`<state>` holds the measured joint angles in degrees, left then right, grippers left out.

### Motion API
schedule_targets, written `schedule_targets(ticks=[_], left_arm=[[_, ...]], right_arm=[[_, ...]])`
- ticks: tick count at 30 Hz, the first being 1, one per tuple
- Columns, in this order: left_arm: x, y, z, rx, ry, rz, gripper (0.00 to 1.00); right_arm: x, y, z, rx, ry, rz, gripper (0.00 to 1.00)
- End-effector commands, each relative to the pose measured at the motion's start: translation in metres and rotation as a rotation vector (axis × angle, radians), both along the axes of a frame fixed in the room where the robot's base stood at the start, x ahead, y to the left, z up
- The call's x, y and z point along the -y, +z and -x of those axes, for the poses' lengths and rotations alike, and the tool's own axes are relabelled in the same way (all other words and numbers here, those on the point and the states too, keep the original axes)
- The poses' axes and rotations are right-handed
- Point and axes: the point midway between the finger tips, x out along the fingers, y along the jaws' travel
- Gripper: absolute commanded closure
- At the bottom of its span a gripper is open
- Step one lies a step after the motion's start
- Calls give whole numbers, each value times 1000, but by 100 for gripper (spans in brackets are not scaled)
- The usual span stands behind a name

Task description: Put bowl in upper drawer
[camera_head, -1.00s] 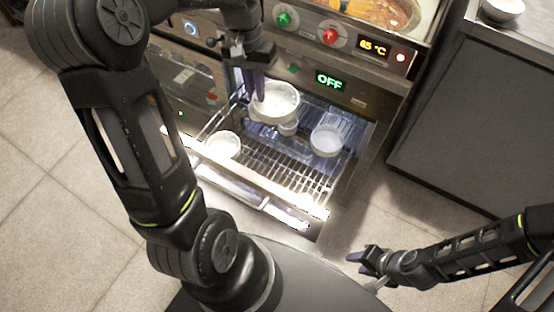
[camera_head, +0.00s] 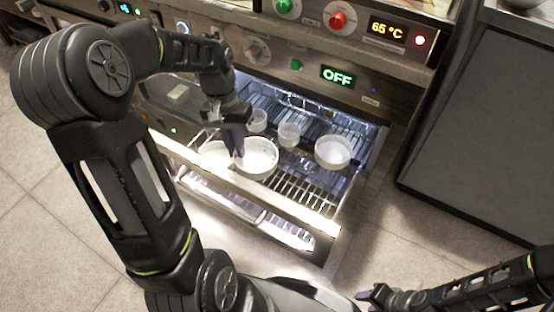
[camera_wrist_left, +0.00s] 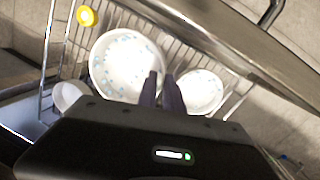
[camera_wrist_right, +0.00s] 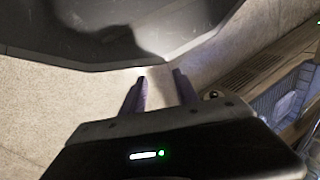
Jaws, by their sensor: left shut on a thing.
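My left gripper (camera_head: 236,150) is shut on the rim of a white bowl (camera_head: 260,158) with a speckled inside. The bowl is upright, inside the open upper drawer and low over its wire rack (camera_head: 300,188); I cannot tell whether it touches the rack. In the left wrist view the held bowl (camera_wrist_left: 122,62) is left of the fingers (camera_wrist_left: 161,88). A second white bowl (camera_head: 214,152) sits close on its left, partly hidden by the gripper. My right gripper (camera_head: 372,295) is low at the front; the right wrist view shows its fingers (camera_wrist_right: 160,92) apart and empty.
Another white bowl (camera_head: 332,151) stands at the drawer's right. Two small cups stand towards the back, one (camera_head: 289,133) in the middle and one (camera_head: 257,120) further left. The bright drawer front (camera_head: 262,194) and the control panel (camera_head: 300,62) bound the space. Some rack is bare at the front right.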

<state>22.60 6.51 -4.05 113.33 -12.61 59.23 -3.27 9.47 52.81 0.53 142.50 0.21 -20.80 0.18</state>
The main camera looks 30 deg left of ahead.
Motion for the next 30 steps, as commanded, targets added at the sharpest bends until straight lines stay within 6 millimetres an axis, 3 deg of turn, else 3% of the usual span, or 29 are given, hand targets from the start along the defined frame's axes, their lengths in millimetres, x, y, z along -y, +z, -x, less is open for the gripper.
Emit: schedule_targets(ticks=[6, 11, 13, 24, 30], left_arm=[[7, 17, 5, -1, 7, 19, 100], [3, 9, 8, 1, 46, 33, 100], [-3, -1, 5, 7, 57, 41, 100], [-3, -5, 3, 9, 45, 50, 100], [-3, -36, 3, 7, 45, 51, 100]], right_arm=[[-6, 38, 5, -9, 13, -8, 64], [-13, 57, 13, -22, 31, -19, 64], [-14, 52, 15, -24, 34, -22, 64], [-13, 49, 14, -23, 33, -21, 64], [-11, 37, 11, -19, 26, -17, 64]])
